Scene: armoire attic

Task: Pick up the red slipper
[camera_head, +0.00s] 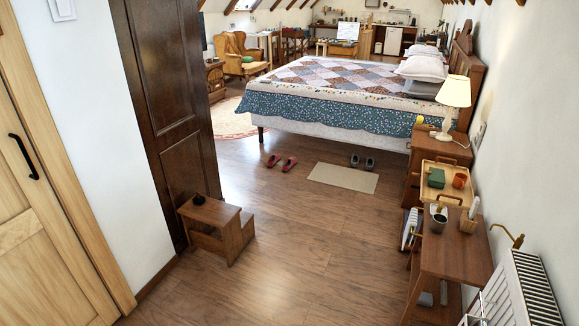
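A pair of red slippers lies on the wooden floor near the foot of the bed, left of a beige mat. The left red slipper (273,160) and the right red slipper (290,164) lie side by side, a small gap between them. They are some way ahead of me, with nothing on them. Neither of my grippers shows in the head view.
The bed (330,135) stands behind the slippers. Grey slippers (362,162) and a mat (343,178) lie to their right. A wooden step stool (232,238) stands by the dark wardrobe (170,90) on the left. A side table (455,255) and radiator (525,290) line the right. Middle floor is clear.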

